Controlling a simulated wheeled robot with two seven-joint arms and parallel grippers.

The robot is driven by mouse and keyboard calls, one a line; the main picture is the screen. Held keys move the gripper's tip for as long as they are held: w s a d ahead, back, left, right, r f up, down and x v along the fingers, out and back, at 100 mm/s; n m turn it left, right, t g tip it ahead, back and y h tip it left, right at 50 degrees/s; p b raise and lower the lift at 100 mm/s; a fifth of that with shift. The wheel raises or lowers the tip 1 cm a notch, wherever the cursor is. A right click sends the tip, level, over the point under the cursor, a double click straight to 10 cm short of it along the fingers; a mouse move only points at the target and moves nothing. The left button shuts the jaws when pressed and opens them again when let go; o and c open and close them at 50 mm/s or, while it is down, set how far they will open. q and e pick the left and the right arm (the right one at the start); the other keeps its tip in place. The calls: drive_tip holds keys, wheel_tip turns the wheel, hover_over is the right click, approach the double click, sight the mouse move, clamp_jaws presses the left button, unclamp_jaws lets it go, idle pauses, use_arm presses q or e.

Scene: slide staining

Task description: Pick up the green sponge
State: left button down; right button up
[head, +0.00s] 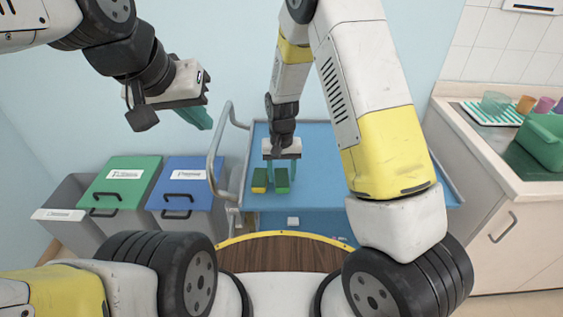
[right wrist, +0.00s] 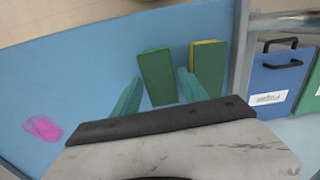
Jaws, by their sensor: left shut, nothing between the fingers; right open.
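The green sponge (head: 282,183) stands on the blue-topped cart (head: 325,190), and it also shows in the right wrist view (right wrist: 157,78). A second sponge, green with yellow (head: 259,182), stands just to its left in the head view; in the right wrist view it (right wrist: 209,62) is on the right. My right gripper (head: 282,168) is open over the green sponge. In the right wrist view its teal fingers (right wrist: 159,97) lie on either side of the sponge's near end; contact cannot be told. My left gripper (head: 205,119) is shut and empty, raised in the air left of the cart.
A grey cart handle (head: 217,150) rises at the cart's left. Green (head: 121,187) and blue (head: 186,190) lidded bins stand left of it. A counter with a green container (head: 541,143) is at the right.

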drive_tip(key=shift+f, duration=0.75)
drive_tip(key=c, duration=1.1)
drive_tip(key=shift+r, duration=0.1)
drive_tip(key=shift+r, duration=0.6)
wheel_tip(320, 180, up, 2)
drive_tip(key=shift+r, duration=0.15)
drive_tip(key=s+d, duration=0.2)
drive_tip(key=s, duration=0.5)
drive_tip(key=s+d+r, duration=0.1)
drive_tip(key=s+d, duration=0.2)
drive_tip(key=s, duration=0.5)
drive_tip(key=shift+s+r, duration=0.2)
